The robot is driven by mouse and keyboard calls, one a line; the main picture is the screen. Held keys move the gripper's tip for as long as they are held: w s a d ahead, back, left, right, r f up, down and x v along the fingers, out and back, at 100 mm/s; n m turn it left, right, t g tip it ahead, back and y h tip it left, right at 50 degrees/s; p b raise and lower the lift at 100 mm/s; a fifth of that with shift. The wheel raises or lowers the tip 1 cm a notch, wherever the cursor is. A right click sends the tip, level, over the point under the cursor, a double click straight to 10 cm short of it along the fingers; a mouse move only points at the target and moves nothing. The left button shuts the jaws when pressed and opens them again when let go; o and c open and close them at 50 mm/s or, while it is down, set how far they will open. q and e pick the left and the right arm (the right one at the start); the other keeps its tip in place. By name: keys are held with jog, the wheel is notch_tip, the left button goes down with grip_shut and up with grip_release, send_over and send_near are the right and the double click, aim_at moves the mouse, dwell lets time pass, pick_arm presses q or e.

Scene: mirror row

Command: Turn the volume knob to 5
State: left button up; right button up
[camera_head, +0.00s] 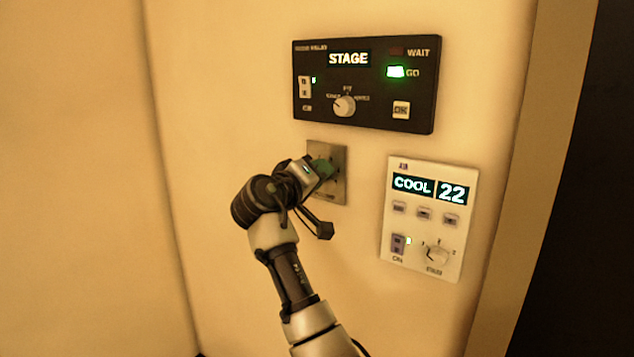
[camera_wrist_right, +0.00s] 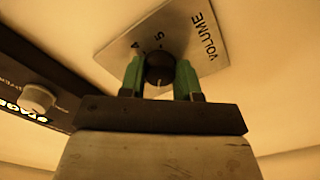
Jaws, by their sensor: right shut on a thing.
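The volume knob (camera_wrist_right: 159,63) is dark and round, on a metal plate (camera_wrist_right: 205,62) marked VOLUME. The plate also shows in the head view (camera_head: 341,158), on the wall below the black panel. My right gripper (camera_wrist_right: 160,76) has its two green fingers on either side of the knob and is shut on it. In the head view my right gripper (camera_head: 322,170) covers the knob and part of the plate. A 5 shows on the plate beyond the knob. A small pale mark shows on the knob's near side; I cannot tell which number the knob points to.
A black panel (camera_head: 320,113) reading STAGE, with a white knob (camera_head: 344,106) and a lit green GO lamp (camera_head: 396,72), is just above. A white COOL 22 panel (camera_head: 412,228) is at the lower right. Bare wall lies to the left.

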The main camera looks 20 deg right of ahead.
pick_arm(q)
notch_tip(320, 180, up, 22)
jog(key=w+t+b, duration=0.1)
jog(key=w+b, duration=0.1)
jog(key=b, duration=0.4)
jog(key=w+t+b, duration=0.1)
jog(key=w+d+f+t+b, duration=0.1)
jog(key=w+t+b, duration=0.1)
jog(key=w, duration=0.1)
jog(key=shift+w+d+f+h, duration=0.1)
jog(key=shift+d+f+h, duration=0.1)
jog(key=shift+h, duration=0.2)
pick_arm(e)
jog(key=m, duration=3.5)
pick_arm(q)
jog(key=shift+w+t, duration=0.1)
jog(key=shift+t, duration=0.2)
pick_arm(e)
jog(key=o, duration=0.9)
jog(key=shift+o, duration=0.2)
